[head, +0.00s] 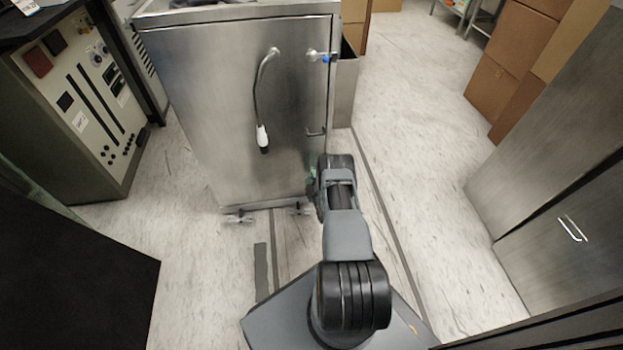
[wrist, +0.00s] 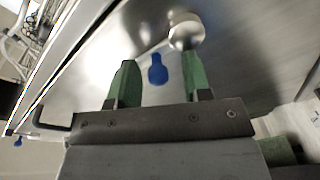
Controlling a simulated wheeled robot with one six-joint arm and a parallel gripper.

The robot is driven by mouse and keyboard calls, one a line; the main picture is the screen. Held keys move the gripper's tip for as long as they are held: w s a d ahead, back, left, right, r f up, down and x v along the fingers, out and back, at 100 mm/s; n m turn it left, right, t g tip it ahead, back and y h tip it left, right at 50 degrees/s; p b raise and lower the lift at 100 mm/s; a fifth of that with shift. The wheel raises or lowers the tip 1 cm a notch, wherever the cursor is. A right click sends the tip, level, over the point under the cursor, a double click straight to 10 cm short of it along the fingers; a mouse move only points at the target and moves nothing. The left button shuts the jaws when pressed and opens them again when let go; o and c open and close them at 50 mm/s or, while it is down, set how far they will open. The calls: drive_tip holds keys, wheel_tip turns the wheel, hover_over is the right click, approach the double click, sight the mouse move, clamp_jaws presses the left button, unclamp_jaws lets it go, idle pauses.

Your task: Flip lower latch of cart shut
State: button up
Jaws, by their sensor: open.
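The cart (head: 225,110) is a steel cabinet with a flat door facing me. In the wrist view, a latch with a round steel knob (wrist: 186,35) and a blue tab (wrist: 158,70) is on the door; it appears to be the lower latch. My gripper (wrist: 160,78) is open, with one green finger on each side of the blue tab. The knob is just beyond the right finger's tip. I cannot tell whether either finger touches the latch. In the head view my arm hides the lower latch and most of my gripper (head: 313,178).
An upper latch (head: 318,57) with a blue part is near the door's top right. A door handle (head: 315,132) is below it, and a hose (head: 260,95) hangs on the door. A control console (head: 85,100) is left. Steel cabinets (head: 560,150) stand right; open floor lies between.

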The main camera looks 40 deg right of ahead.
drive_tip(key=shift+s+d, duration=0.1)
drive_tip(key=shift+d, duration=0.05)
drive_tip(key=shift+c, duration=0.9)
clamp_jaws()
